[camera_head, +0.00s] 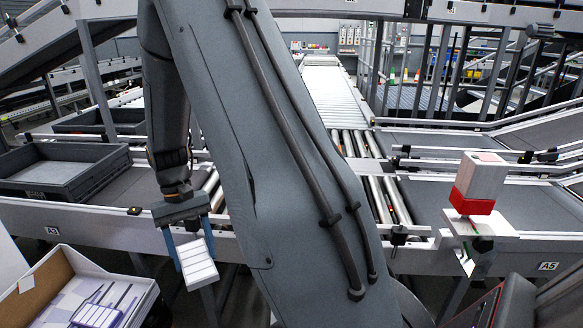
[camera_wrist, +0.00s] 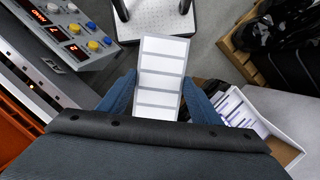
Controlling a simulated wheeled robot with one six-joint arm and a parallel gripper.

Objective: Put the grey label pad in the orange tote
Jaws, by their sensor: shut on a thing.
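The grey label pad (camera_head: 198,265) hangs between the blue fingers of my gripper (camera_head: 191,248) in the head view, left of my arm. It has a grey border and a column of white labels. In the wrist view the pad (camera_wrist: 161,73) stands out beyond my gripper (camera_wrist: 160,98), which is shut on it. An orange surface (camera_wrist: 14,142) shows at the left edge of the wrist view; it may be the orange tote, but only part is in the picture. I cannot make out the tote in the head view.
An open carton (camera_head: 52,272) with labels and papers stands at lower left. A dark grey tray (camera_head: 62,188) sits on the conveyor behind it. A red and white device (camera_head: 478,184) stands at right. A panel with buttons (camera_wrist: 72,28) is at upper left in the wrist view.

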